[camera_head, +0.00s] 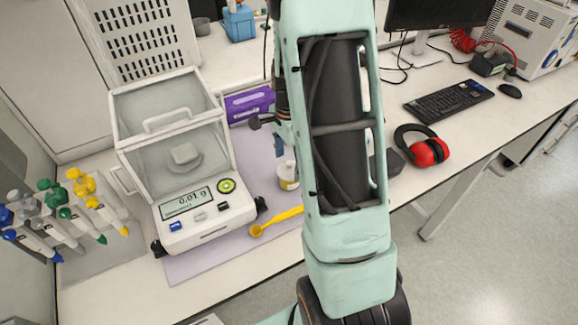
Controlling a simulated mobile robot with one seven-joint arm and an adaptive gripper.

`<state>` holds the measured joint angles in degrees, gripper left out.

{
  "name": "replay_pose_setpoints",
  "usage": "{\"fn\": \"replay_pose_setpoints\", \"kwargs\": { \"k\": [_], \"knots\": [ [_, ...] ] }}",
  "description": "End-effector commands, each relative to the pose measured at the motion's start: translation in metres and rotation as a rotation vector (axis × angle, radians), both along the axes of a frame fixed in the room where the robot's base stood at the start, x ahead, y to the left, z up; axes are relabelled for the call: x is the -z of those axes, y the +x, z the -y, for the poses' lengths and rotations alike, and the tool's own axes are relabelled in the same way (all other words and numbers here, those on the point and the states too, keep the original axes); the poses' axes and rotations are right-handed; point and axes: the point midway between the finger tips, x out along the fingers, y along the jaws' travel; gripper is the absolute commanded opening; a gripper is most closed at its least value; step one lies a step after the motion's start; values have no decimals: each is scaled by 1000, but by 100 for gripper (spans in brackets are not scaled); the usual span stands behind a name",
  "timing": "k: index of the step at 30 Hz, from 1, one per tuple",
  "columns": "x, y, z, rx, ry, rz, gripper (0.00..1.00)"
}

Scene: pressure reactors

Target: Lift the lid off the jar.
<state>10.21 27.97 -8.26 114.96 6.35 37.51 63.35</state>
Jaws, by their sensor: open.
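A small white jar with a yellowish label (287,177) stands on the lilac mat, right of the balance. My arm hides its right side, and I cannot make out its lid clearly. My gripper (280,145) is mostly hidden behind my own arm. Only a dark part and what looks like a blue fingertip show, just above and a little left of the jar. The gripper is open, and I see nothing held. I cannot tell whether it touches the jar.
An analytical balance (189,213) with a glass draft shield stands left of the jar. A yellow spoon (277,221) lies in front of it. A purple box (249,104) is behind. Pipettes (75,205) stand far left; red earmuffs (428,151) and a keyboard (449,100) lie right.

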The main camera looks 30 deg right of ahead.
Motion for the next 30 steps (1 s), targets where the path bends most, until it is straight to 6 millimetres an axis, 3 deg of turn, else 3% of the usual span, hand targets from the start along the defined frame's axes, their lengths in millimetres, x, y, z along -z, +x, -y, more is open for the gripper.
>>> {"fn": "replay_pose_setpoints", "kwargs": {
  "k": [9, 18, 30],
  "knots": [
    [6, 0, 0, 0, 0, 0, 68],
    [6, 0, 0, 0, 0, 0, 36],
    [8, -1, 0, -1, 1, -3, 33]
  ]
}}
